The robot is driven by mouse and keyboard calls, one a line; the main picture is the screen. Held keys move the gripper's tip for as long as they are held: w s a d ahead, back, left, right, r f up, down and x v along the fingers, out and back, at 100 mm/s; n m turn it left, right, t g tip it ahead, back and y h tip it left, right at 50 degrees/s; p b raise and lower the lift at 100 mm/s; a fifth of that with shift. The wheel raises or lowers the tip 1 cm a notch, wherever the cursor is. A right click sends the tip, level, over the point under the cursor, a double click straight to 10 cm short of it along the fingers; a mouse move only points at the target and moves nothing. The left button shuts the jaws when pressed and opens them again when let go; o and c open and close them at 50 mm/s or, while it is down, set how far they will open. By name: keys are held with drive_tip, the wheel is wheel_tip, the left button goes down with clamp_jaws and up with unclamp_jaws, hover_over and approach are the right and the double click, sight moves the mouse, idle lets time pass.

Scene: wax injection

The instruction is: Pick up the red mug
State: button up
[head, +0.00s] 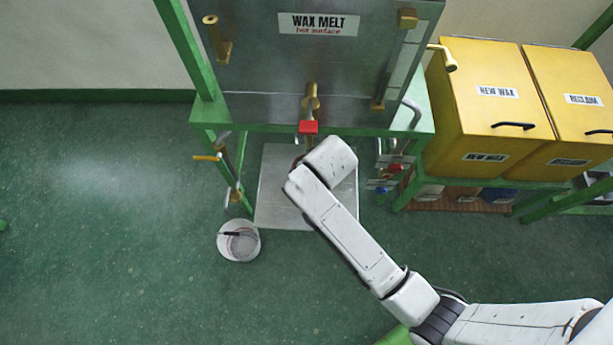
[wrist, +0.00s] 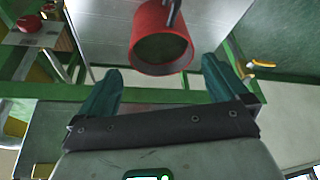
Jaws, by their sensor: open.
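The red mug (wrist: 148,62) is at the top centre of the wrist view, its round mouth facing the camera and its inside dark. A dark grey bar crosses its upper edge. My gripper (wrist: 160,72) is open, its two teal fingers apart on either side below the mug. The mug lies just beyond and between the fingertips; I cannot tell whether they touch it. In the head view my white arm reaches under the wax melt tank and hides the gripper, and I cannot make out the mug there.
The wax melt tank (head: 345,75) stands on a green frame, with a red-handled brass tap (head: 311,104) above my wrist. A metal plate (head: 277,190) lies below. A white bucket (head: 222,249) is at left, yellow bins (head: 488,85) at right. Floor at left is clear.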

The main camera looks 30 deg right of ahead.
drive_tip(key=shift+b+x, duration=0.3)
drive_tip(key=shift+x, duration=2.85)
drive_tip(key=shift+s, duration=0.1)
drive_tip(key=c, duration=1.5)
drive_tip(key=shift+r, duration=0.1)
drive_tip(key=shift+c, duration=0.3)
drive_tip(key=shift+r, duration=0.15)
